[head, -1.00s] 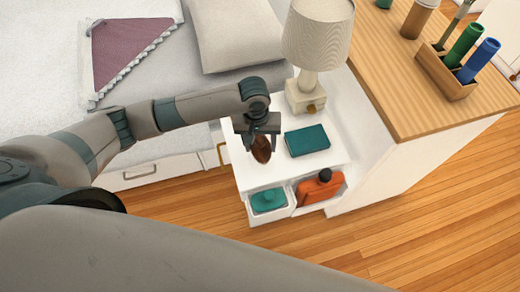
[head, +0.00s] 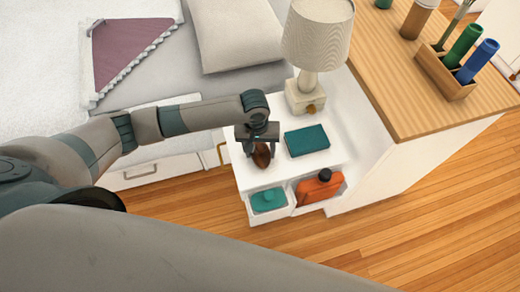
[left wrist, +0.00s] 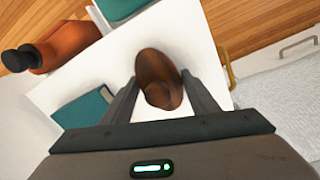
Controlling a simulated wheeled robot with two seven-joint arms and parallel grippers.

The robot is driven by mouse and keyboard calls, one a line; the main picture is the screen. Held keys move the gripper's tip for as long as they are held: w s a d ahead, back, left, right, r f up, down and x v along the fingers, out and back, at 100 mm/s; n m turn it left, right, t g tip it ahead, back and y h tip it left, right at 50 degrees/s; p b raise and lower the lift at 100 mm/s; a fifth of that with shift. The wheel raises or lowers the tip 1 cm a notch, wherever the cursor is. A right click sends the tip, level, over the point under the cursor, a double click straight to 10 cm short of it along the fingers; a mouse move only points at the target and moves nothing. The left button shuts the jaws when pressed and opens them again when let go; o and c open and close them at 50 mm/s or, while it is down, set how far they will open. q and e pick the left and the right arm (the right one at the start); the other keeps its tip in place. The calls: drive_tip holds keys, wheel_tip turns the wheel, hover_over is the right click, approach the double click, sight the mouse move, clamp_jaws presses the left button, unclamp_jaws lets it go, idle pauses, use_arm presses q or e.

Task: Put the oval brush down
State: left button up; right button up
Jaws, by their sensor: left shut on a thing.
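The oval brush (head: 262,155) is brown and wooden-looking. It hangs between the fingers of my left gripper (head: 261,150), over the white nightstand top (head: 268,177). In the left wrist view the brush (left wrist: 158,80) sits between the two dark fingertips of my left gripper (left wrist: 160,88), which are shut on it. I cannot tell whether its lower end touches the nightstand. My right gripper is not in view.
A teal book (head: 307,140) lies right of the brush, and a lamp (head: 316,50) stands behind. Below are an open compartment with a teal item (head: 268,199) and one with an orange bottle (head: 320,187). A wooden-topped cabinet (head: 430,90) rises at right.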

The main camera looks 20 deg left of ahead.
sight(258, 147)
use_arm(q)
drive_tip(key=o, duration=1)
drive_tip(key=shift+r, duration=0.1)
drive_tip(key=r, duration=1.2)
drive_tip(key=shift+s+a, duration=0.1)
drive_tip(key=shift+a, duration=0.25)
